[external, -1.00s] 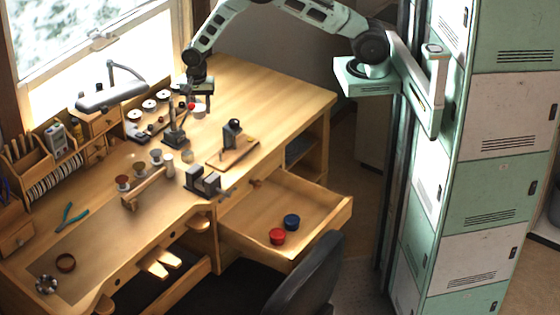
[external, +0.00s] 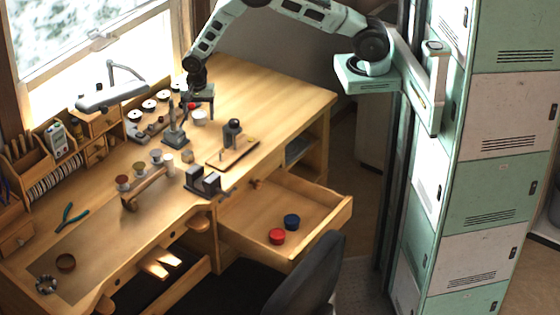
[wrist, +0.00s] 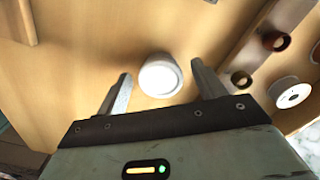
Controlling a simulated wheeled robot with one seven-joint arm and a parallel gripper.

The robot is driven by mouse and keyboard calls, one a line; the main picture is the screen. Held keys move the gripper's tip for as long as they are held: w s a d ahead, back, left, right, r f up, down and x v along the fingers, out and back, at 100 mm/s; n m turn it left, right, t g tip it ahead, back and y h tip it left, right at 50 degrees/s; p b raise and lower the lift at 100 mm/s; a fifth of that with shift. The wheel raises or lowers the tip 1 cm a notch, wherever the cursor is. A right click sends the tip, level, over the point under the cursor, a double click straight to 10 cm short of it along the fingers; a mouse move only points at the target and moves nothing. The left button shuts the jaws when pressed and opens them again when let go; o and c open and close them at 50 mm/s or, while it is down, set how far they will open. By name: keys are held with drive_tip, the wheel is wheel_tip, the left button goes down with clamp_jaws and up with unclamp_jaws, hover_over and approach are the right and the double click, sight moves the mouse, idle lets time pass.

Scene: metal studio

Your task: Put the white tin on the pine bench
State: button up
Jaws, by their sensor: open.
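The white tin (external: 199,117) stands on the wooden top of the pine bench (external: 255,92), toward the back and right of the vise-like stand. In the wrist view the tin (wrist: 160,76) shows from above, near the mouth of my gripper (wrist: 160,80), with bare wood visible around it. My gripper (external: 198,104) is open over the tin, one finger to each side. Gaps show between the tin and both fingers. The height of the fingertips over the bench is hard to tell.
A dark metal stand (external: 175,128) is close in front of my gripper, with white spools (external: 148,106) to the left. A wooden board with a black tool (external: 232,150) lies nearer the front. The open drawer (external: 325,222) holds a red tin (external: 277,236) and a blue tin (external: 292,221). The right bench top is clear.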

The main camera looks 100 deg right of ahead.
sight(199, 114)
wheel_tip(199, 114, up, 11)
drive_tip(key=b, duration=0.5)
drive_tip(key=s+a+r+n, duration=0.3)
drive_tip(key=s+a+n, duration=0.1)
drive_tip(key=a, duration=0.4)
drive_tip(key=s+a+r+n+y, duration=0.15)
drive_tip(key=s+a+n, duration=0.25)
drive_tip(key=a, duration=0.4)
drive_tip(key=s+a+r+n, duration=0.3)
drive_tip(key=s+a+n, duration=0.2)
drive_tip(key=a, duration=0.3)
drive_tip(key=s+a+n, duration=0.3)
drive_tip(key=s+n, duration=0.4)
drive_tip(key=s, duration=0.4)
drive_tip(key=s+a+r+n, duration=0.1)
drive_tip(key=s+a+n, duration=0.3)
drive_tip(key=s+n, duration=0.4)
drive_tip(key=s+h, duration=0.1)
drive_tip(key=s, duration=0.3)
drive_tip(key=shift+a+r, duration=0.15)
drive_tip(key=shift+a, duration=0.05)
